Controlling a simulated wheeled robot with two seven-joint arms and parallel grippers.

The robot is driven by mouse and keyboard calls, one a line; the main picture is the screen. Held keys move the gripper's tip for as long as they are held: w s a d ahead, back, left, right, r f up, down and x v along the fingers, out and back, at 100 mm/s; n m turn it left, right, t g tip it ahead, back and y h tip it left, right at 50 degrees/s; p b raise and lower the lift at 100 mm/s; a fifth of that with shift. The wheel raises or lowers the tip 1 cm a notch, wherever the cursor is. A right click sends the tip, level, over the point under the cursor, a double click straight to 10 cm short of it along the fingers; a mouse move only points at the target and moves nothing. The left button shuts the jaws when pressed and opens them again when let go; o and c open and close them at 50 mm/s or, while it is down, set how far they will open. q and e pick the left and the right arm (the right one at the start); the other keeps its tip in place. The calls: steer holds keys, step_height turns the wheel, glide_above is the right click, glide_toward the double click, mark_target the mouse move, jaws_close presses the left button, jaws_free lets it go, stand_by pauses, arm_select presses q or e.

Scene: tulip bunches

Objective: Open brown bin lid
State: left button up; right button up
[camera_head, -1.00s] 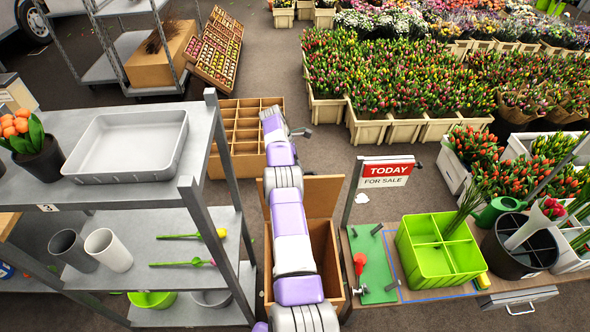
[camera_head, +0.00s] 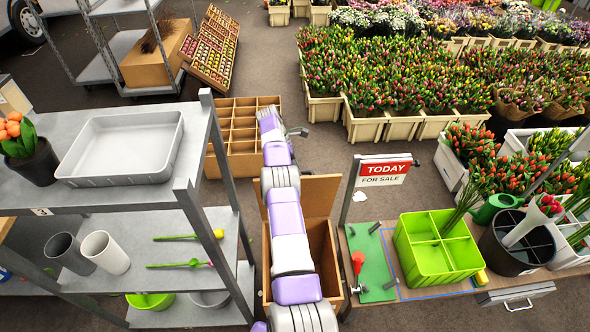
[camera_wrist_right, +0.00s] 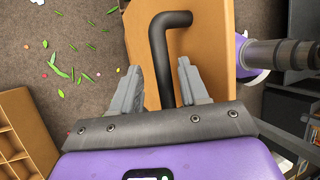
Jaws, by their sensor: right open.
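The brown bin (camera_head: 328,262) stands on the floor between the shelf and the table, with its inside partly showing. Its brown lid (camera_head: 318,192) is raised at the bin's far edge. My right arm reaches across the bin and hides part of both. My right gripper (camera_head: 297,132) is beyond the lid in the head view. In the right wrist view my right gripper (camera_wrist_right: 161,80) is open, with a black bent handle (camera_wrist_right: 161,50) between its fingers. The handle is on the brown lid panel (camera_wrist_right: 210,60). I cannot tell whether a finger touches it. My left gripper is not in view.
A grey shelf (camera_head: 190,190) stands close on the left, and a table with a green divided bin (camera_head: 438,258) on the right. A compartment crate (camera_head: 235,160) sits on the floor behind the lid.

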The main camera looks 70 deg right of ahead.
step_height(320, 180, up, 8)
steer(key=p, duration=0.3)
steer(key=shift+r, duration=0.1)
steer(key=shift+r+p, duration=0.35)
steer(key=shift+r, duration=0.25)
steer(key=shift+s, duration=0.15)
